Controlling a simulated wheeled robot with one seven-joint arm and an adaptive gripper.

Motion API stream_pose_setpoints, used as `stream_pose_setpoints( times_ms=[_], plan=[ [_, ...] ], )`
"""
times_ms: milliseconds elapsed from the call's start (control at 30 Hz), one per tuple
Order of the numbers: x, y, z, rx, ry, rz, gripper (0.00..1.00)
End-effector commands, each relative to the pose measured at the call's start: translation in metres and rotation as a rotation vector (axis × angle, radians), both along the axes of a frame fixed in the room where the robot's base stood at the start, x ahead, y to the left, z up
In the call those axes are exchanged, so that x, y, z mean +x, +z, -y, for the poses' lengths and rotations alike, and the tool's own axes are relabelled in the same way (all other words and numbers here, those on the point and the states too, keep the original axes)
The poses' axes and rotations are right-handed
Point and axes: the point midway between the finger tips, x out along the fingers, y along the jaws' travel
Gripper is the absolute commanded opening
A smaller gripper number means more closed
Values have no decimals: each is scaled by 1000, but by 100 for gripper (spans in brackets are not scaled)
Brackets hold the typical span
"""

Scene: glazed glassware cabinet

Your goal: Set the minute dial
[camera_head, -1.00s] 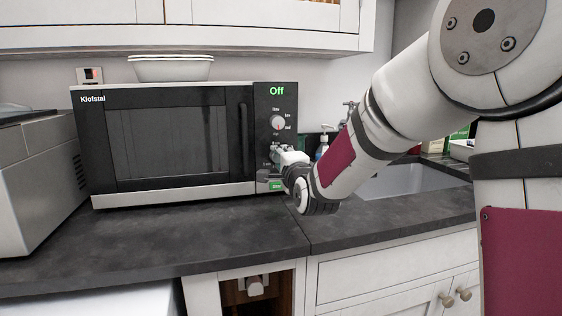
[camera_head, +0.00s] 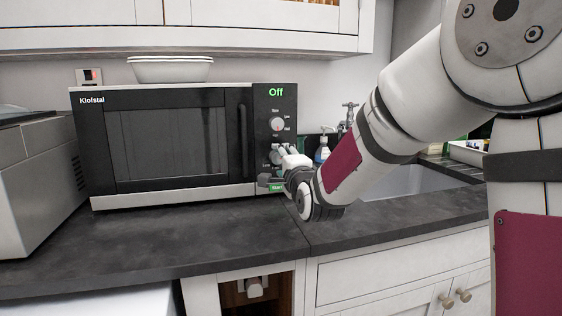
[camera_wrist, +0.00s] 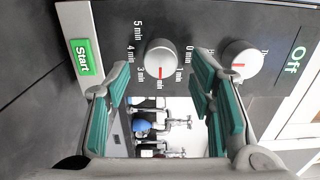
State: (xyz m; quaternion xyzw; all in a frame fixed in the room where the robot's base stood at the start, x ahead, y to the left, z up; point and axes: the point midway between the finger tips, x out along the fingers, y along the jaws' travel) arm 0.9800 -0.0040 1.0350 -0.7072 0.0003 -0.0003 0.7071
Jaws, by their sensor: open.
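The minute dial (camera_wrist: 161,52) is a round silver-white knob on the microwave's black panel, ringed by minute labels. Its red mark points toward the bottom of the wrist view, near the low-minute labels. My gripper (camera_wrist: 160,72) is open, with one green-padded finger on each side of the dial in that view and visible gaps between. I cannot tell how far the tips are from the panel. In the head view my gripper (camera_head: 271,168) is at the lower panel and partly hides the dial.
A second knob (camera_wrist: 243,58) sits beside the dial; it is the upper knob (camera_head: 278,124) in the head view. The green Start button (camera_wrist: 86,57) is on the other side. The display reads Off (camera_head: 275,92). The microwave (camera_head: 165,145) stands on a dark counter (camera_head: 150,235), left of a sink.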

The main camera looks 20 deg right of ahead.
Motion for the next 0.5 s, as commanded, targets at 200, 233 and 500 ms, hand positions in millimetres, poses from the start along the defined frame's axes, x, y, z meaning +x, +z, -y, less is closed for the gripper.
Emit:
stream_pose_setpoints(
  times_ms=[200,233,500],
  plan=[
    [-46,1,0,-2,-1,2,49],
    [-52,1,0,-2,0,1,49],
    [-93,1,0,0,-1,2,49]
  ],
)
